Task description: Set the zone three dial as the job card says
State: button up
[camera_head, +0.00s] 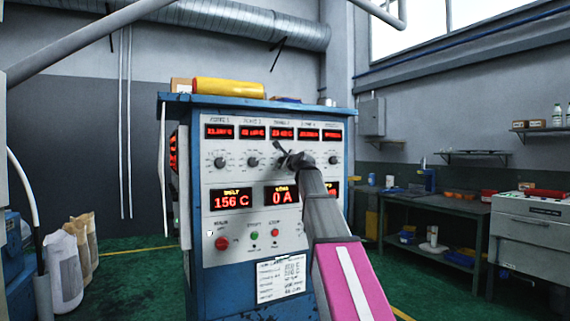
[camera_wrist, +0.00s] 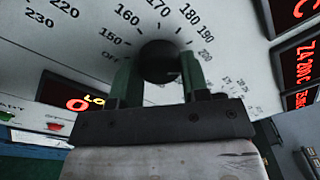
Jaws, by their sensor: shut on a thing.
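The control cabinet (camera_head: 232,190) has a white panel with a row of red displays and black dials below them. The zone three dial is hidden behind my gripper (camera_head: 284,155) in the head view. In the wrist view a black dial knob (camera_wrist: 160,62) sits between the two green fingers of my gripper (camera_wrist: 160,78), which is shut on it. Printed scale marks from about 150 to 200 curve around the knob. Its pointer cannot be made out. The job card (camera_head: 281,279) is stuck low on the cabinet front; its writing is too small to read.
Neighbouring dials (camera_head: 220,163) (camera_head: 253,162) stand close on the left, and another dial (camera_head: 333,160) is at the far right. Below are a red button (camera_head: 222,243) and smaller green and red buttons. A workbench (camera_head: 440,207) stands at right. Sacks (camera_head: 66,262) stand at left.

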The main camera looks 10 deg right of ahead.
jog(key=shift+f, duration=0.1)
jog(key=o, duration=0.9)
jog(key=v, duration=1.1)
jog(key=shift+w, duration=0.1)
